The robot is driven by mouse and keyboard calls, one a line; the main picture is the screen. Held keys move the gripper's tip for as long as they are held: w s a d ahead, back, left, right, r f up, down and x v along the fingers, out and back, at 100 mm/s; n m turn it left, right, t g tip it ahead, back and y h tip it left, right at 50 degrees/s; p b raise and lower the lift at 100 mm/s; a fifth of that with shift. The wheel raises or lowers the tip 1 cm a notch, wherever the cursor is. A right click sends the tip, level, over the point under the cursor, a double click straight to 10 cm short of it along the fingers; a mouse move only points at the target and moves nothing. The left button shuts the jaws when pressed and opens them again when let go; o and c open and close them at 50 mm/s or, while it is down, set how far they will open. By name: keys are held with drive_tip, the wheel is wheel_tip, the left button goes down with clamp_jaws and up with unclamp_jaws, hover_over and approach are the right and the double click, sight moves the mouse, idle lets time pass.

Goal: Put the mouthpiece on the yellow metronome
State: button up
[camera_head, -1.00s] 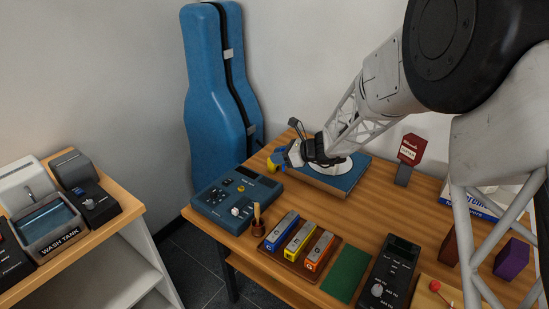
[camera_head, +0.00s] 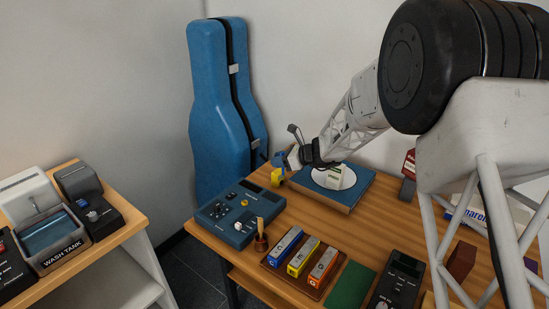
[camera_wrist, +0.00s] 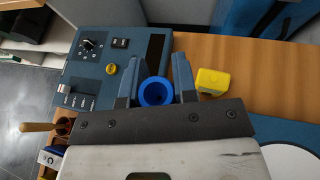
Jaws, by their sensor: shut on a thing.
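The blue mouthpiece (camera_wrist: 155,91) is a round cup with a dark opening, held between the two fingers of my gripper (camera_wrist: 156,80) in the wrist view. The yellow metronome (camera_wrist: 212,82) is a small yellow block just right of the right finger there. In the head view the yellow metronome (camera_head: 278,176) stands on the table between the blue-grey console and the book-like blue base. My gripper (camera_head: 285,160) is just above and behind it in that picture. I cannot tell the exact height gap.
A blue-grey console (camera_head: 222,211) with knobs is left of the metronome. A blue base (camera_head: 357,184) with a white disc lies to the right. A brush in a small pot (camera_head: 261,242) and a tray of coloured blocks (camera_head: 292,279) are nearer. Bare wood shows between them.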

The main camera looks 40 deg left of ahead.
drive_tip(key=w+a, duration=0.4)
drive_tip(key=w+a+f, duration=0.1)
drive_tip(key=w+a, duration=0.1)
drive_tip(key=shift+a, duration=0.2)
idle(0.4)
drive_tip(key=shift+f, duration=1.7)
drive_tip(key=shift+f, duration=0.1)
drive_tip(key=o, duration=0.9)
